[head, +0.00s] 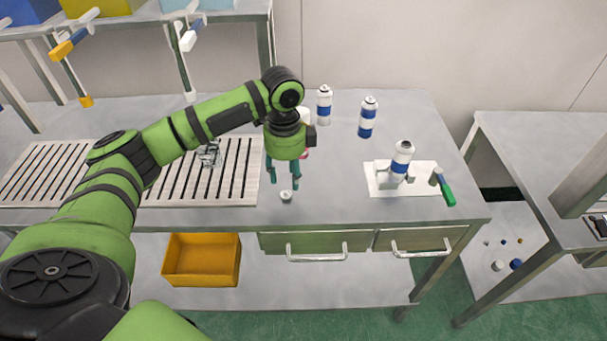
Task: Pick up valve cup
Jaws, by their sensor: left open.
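A small pale valve cup (286,196) sits on the grey metal table near its front edge. My left gripper (284,191) points down right above it, with its two teal fingers apart. One finger shows on each side, just behind the cup in the picture. Whether the fingertips touch the cup is too small to tell. My right gripper does not show.
Aerosol cans (367,117) stand at the back. Another can (402,158) stands in a white fixture, with a green-handled tool (445,188) beside it. A slatted rack (235,172) lies left. The front edge is close to the cup.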

